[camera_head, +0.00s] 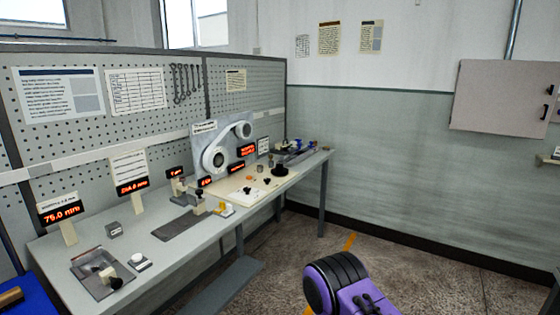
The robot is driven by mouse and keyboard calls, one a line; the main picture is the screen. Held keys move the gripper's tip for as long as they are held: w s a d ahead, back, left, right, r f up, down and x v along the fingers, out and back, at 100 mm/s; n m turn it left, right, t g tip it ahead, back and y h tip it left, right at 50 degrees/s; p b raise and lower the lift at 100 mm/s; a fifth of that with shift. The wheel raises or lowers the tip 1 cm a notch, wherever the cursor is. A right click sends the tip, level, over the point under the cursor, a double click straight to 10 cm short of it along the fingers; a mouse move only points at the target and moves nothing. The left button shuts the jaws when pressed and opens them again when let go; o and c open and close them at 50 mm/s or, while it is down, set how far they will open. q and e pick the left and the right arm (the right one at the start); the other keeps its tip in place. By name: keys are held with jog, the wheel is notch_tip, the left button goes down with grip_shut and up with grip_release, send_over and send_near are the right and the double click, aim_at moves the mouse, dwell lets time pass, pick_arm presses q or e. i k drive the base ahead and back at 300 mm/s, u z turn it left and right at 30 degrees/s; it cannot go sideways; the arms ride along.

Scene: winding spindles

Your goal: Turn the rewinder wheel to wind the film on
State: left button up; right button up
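The film winding unit stands on the far half of the bench. Neither of my grippers shows in this view, and nothing touches the wheels.
The long grey bench (140,239) runs along a pegboard (110,147). It carries several red displays, a pale board (240,191) with black knobs, a dark mat (181,227) and a small fixture (103,273). The floor (420,265) to the right is mostly clear. A wall cabinet (500,96) hangs right.

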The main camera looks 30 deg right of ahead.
aim_at(279, 170)
jog(key=z, duration=0.35)
jog(key=i, duration=1.45)
jog(key=z, duration=0.55)
